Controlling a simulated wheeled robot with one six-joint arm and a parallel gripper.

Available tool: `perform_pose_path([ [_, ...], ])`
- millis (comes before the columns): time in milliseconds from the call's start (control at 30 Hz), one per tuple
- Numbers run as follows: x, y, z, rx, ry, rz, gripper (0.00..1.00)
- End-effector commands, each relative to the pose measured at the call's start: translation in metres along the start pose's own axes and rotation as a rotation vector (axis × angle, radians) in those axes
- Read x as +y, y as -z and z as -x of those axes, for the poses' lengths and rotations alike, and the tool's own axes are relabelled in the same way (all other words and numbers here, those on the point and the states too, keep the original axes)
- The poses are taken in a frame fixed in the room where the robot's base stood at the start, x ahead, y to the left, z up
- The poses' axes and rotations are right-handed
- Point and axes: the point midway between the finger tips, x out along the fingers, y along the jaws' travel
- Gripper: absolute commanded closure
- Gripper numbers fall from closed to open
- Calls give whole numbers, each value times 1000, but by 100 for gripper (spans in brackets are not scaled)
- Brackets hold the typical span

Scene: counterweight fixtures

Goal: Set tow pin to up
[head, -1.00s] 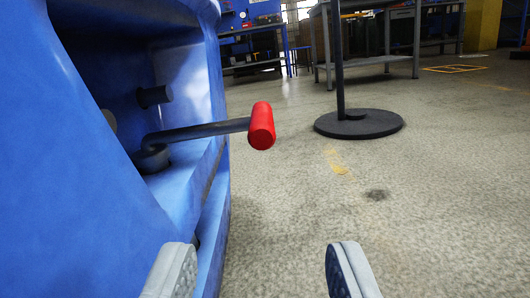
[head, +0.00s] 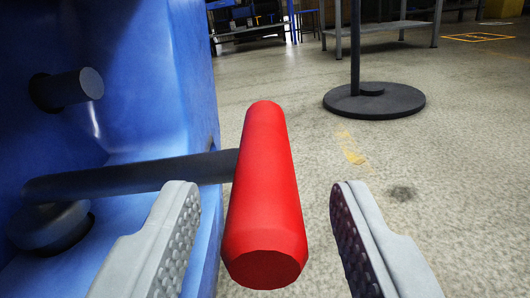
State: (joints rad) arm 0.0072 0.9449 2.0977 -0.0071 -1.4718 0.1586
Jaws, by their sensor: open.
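The tow pin shows as a dark bent rod (head: 130,177) with a red cylindrical handle (head: 265,195) at its end. The rod comes out of a round dark base (head: 48,228) in the recess of the blue counterweight (head: 170,105) and reaches right. The handle points toward me, beyond the blue wall. My gripper (head: 262,205) is open. Its left finger is left of the handle and its right finger is right of it, with a visible gap on the right. The left finger hides part of the rod.
A short dark peg (head: 68,90) sticks out of the recess above the rod. A round black stand base (head: 374,100) with a pole is on the floor behind. Work tables stand farther back. The concrete floor (head: 440,190) to the right is clear.

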Motion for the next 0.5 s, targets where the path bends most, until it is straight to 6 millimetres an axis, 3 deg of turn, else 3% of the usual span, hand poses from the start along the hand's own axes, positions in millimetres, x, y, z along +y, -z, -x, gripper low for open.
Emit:
perform_pose_path([
  [433,0,0,-11,0,0,0,55],
  [500,0,0,-11,0,0,0,65],
])
